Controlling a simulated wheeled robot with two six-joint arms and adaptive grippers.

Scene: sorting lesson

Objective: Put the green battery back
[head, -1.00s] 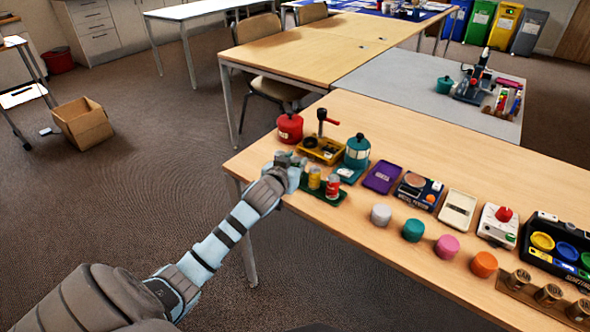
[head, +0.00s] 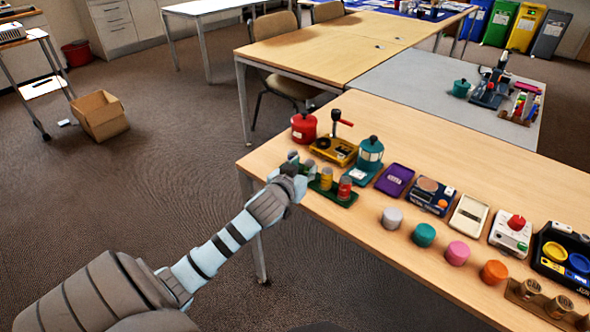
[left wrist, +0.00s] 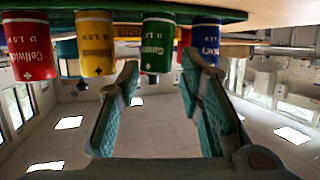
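The green battery (left wrist: 158,42) stands in a row with a red (left wrist: 30,48), a yellow (left wrist: 96,45) and a blue battery (left wrist: 205,40) on the green rack (left wrist: 125,14), seen upside down in the left wrist view. My left gripper (left wrist: 160,62) is open, with its fingertips apart on either side of the green battery's end. In the head view my left gripper (head: 302,169) is at the left end of the rack (head: 337,197), by the table edge, and largely hides the green battery. My right gripper is not in view.
A red pot (head: 304,128), a yellow device (head: 334,150) and a teal pot (head: 370,152) stand close behind the rack. A purple tray (head: 394,180) and several coloured cylinders lie to the right. The floor left of the table is open, with a cardboard box (head: 100,116).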

